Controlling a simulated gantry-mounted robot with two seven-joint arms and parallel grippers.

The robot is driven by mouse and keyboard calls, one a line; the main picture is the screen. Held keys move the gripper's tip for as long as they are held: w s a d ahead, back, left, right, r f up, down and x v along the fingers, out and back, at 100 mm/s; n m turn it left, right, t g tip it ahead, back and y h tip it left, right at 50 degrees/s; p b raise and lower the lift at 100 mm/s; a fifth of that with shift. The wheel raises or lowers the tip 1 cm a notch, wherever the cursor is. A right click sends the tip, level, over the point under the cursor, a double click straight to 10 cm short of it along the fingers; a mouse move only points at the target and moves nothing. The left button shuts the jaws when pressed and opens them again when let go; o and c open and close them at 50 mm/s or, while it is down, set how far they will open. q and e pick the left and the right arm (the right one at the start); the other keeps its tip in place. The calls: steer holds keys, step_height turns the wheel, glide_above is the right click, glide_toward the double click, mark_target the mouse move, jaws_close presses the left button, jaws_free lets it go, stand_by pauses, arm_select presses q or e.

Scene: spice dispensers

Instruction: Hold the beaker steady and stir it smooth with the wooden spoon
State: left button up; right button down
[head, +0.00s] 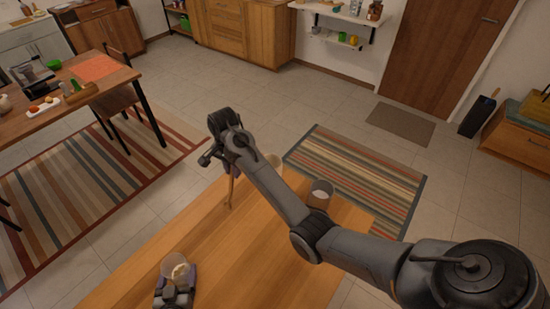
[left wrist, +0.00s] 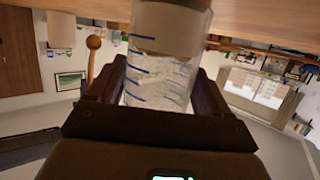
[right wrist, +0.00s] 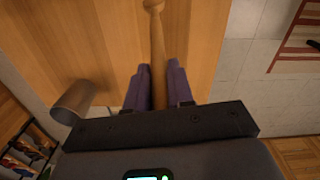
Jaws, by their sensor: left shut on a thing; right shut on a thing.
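A clear beaker (head: 173,262) with pale contents is at the front left of the table in the head view. My left gripper (head: 172,291) is shut on it. The left wrist view shows the beaker (left wrist: 160,78) between the fingers, with blue marks and a tan mass at its table end. My right gripper (right wrist: 153,85) is shut on the wooden spoon (right wrist: 157,45), whose rounded end points away from the fingers. In the head view the spoon (head: 229,192) hangs roughly upright, apart from the beaker. My right forearm hides part of the table's far side.
A cup with pale contents (head: 320,194) stands at the table's far right. Another pale container (head: 273,161) is partly hidden behind my right arm. The wooden table (head: 215,260) is bare between the beaker and the spoon.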

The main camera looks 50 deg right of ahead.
arm_select(q)
steer(key=o, duration=0.9)
steer(key=shift+c, duration=0.2)
